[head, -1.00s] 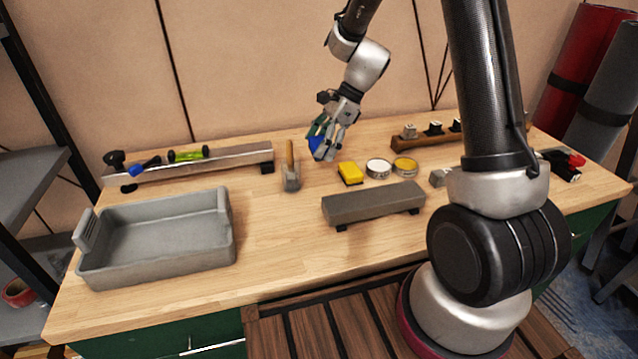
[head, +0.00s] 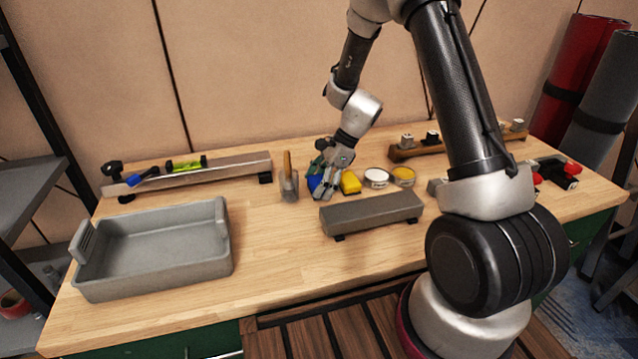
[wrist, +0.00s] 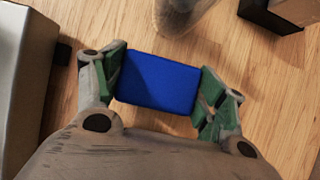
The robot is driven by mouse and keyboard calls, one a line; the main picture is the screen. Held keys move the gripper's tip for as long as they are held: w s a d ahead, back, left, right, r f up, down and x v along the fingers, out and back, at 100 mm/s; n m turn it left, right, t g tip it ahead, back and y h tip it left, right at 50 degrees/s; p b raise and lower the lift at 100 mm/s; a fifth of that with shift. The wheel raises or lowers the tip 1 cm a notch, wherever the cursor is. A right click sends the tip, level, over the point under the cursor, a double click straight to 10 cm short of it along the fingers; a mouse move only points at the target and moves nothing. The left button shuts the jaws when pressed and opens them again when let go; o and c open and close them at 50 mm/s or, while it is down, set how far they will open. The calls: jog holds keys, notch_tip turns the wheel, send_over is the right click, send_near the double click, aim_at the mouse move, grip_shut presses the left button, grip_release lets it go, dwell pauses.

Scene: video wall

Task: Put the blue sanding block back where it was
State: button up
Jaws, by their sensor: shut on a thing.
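The blue sanding block (wrist: 158,82) is between the green-padded fingers of my gripper (wrist: 160,90) in the wrist view, and the fingers are shut on it. The fingers partly cover the block there. Whether the block touches the wood I cannot tell.
A yellow block (head: 350,183) and two round tins (head: 376,177) are close on the right. A grey stone on feet (head: 371,212) lies in front. A grey tray (head: 153,285) is at left.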

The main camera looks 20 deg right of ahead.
jog(key=shift+s+f, duration=0.1)
jog(key=shift+f, duration=0.4)
jog(key=shift+f, duration=0.1)
jog(key=shift+c, duration=0.7)
jog(key=o, duration=1.1)
jog(key=shift+f, duration=0.15)
